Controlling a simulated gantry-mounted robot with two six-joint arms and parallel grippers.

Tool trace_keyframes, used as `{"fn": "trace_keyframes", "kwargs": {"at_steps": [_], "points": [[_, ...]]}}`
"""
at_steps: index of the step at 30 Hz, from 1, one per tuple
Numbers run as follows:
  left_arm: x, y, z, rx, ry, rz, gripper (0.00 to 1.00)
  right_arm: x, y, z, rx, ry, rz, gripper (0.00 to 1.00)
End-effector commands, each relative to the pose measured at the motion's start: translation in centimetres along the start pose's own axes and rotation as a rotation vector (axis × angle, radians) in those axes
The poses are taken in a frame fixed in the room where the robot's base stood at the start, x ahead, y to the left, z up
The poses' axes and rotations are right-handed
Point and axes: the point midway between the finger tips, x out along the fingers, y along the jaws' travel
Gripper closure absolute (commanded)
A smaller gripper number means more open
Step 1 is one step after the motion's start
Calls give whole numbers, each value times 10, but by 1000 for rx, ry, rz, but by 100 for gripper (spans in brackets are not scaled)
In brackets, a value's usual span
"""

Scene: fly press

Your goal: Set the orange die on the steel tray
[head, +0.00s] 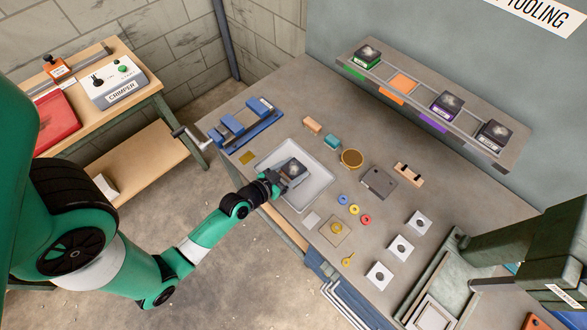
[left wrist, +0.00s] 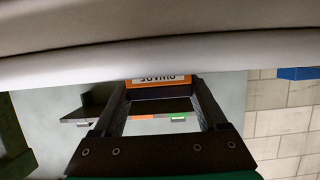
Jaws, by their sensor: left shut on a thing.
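The steel tray (head: 311,191) is a shallow pale tray on the bench, left of centre in the head view. The orange die (head: 293,170) is a dark block within the tray's outline. My left gripper (head: 279,179) is shut on the die from the tray's left side. In the left wrist view the die (left wrist: 158,80) shows its orange-edged label between the fingertips of my left gripper (left wrist: 158,92). I cannot tell whether the die touches the tray floor. My right gripper is not in view.
A raised rack (head: 435,98) at the back holds several dark dies; its orange place (head: 403,82) is empty. Small parts and washers lie to the right. The green press (head: 515,250) stands at the right.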

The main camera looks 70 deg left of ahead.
Motion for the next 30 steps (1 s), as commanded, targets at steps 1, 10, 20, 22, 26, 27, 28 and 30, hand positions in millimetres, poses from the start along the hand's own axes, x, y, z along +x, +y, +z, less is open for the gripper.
{"fn": "trace_keyframes", "kwargs": {"at_steps": [1,10,20,22,26,27,28,30], "points": [[0,0,-3,0,6,-1,100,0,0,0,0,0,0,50],[0,0,-2,0,6,-1,100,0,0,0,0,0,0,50],[2,0,3,0,6,-1,100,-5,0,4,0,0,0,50],[2,0,3,0,6,-1,100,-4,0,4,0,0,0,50],[2,0,3,0,6,-1,100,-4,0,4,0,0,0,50],[2,0,3,0,6,-1,100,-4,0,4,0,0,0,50],[2,0,3,0,6,-1,100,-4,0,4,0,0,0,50],[2,0,3,0,6,-1,100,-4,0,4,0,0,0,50]]}}
